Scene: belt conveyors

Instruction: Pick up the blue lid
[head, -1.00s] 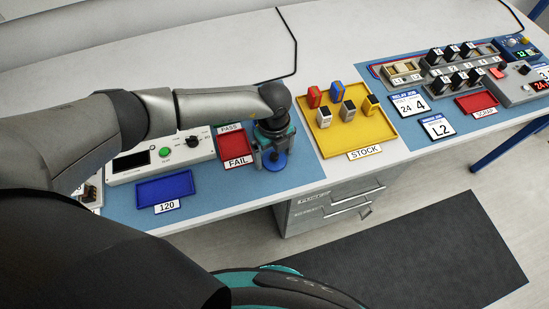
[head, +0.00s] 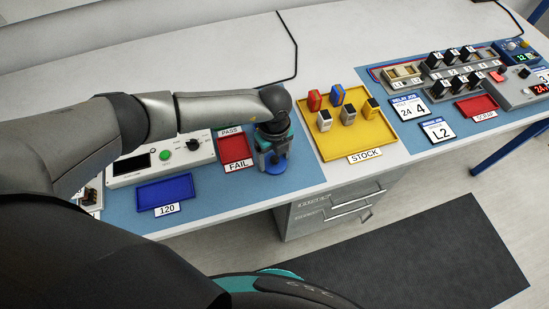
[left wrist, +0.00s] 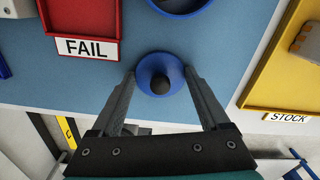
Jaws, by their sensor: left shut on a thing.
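The blue lid (left wrist: 160,72) is a small round disc with a dark knob in its middle. In the left wrist view it sits between the two fingertips of my left gripper (left wrist: 160,84), which is shut on it. In the head view my left gripper (head: 274,155) points down over the mat beside the red FAIL tray, with the blue lid (head: 276,165) showing at its fingertips. I cannot tell whether the lid touches the mat. My right gripper is not in view.
A blue round rim (left wrist: 182,3) shows at the top edge of the left wrist view. The red FAIL tray (head: 235,146) is close on the left and the yellow STOCK tray (head: 385,140) on the right. A blue tray (head: 165,192) labelled 120 lies further left.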

